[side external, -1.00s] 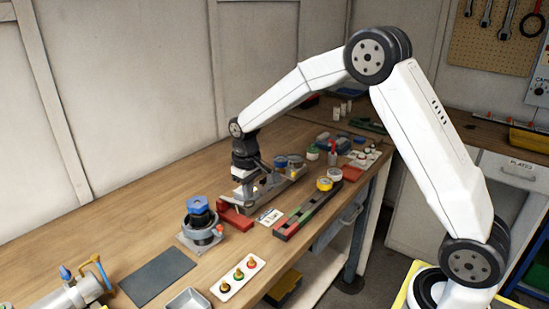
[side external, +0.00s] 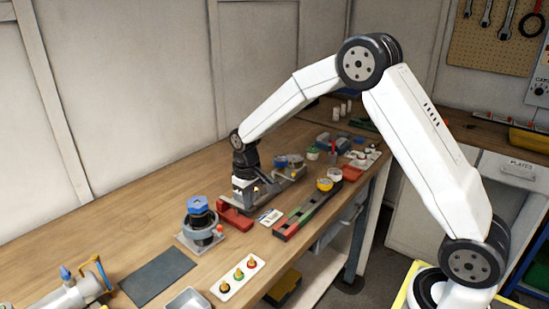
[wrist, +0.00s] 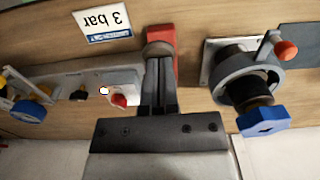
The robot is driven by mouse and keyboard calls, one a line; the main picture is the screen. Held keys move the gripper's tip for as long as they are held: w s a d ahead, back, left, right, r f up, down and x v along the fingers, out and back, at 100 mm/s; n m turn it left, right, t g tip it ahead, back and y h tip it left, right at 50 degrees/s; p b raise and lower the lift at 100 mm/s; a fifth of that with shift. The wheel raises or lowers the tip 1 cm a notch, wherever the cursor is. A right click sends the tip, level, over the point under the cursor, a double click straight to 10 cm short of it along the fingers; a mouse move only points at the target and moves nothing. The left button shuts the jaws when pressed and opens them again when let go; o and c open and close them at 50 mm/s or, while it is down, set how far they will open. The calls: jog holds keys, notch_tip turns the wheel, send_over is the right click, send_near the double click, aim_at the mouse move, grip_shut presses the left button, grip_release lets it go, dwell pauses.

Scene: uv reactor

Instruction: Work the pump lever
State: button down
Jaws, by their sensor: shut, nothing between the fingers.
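My gripper (wrist: 158,82) is shut with nothing between its fingers and points down at the bench. A red block (side external: 235,217) lies just in front of it in the side view. In the wrist view the red block (wrist: 163,28) shows beyond the fingertips, with a rounded grey-brown end (wrist: 158,48) at the tips. I cannot tell whether the fingers touch it, or whether it is part of the pump lever. A long grey base (side external: 290,181) runs right from the gripper; my gripper hides its near end.
A round grey device with a blue knob (side external: 198,204) stands left of the gripper; it also shows in the wrist view (wrist: 262,120). A "3 bar" card (wrist: 103,22), a red-green strip (side external: 300,216) and a button panel (side external: 238,275) lie nearby. The back-left bench is clear.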

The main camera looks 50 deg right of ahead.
jog(key=shift+f, duration=0.9)
jog(key=shift+r, duration=2.7)
jog(key=shift+f, duration=0.2)
jog(key=shift+f, duration=0.35)
jog(key=shift+f, duration=0.35)
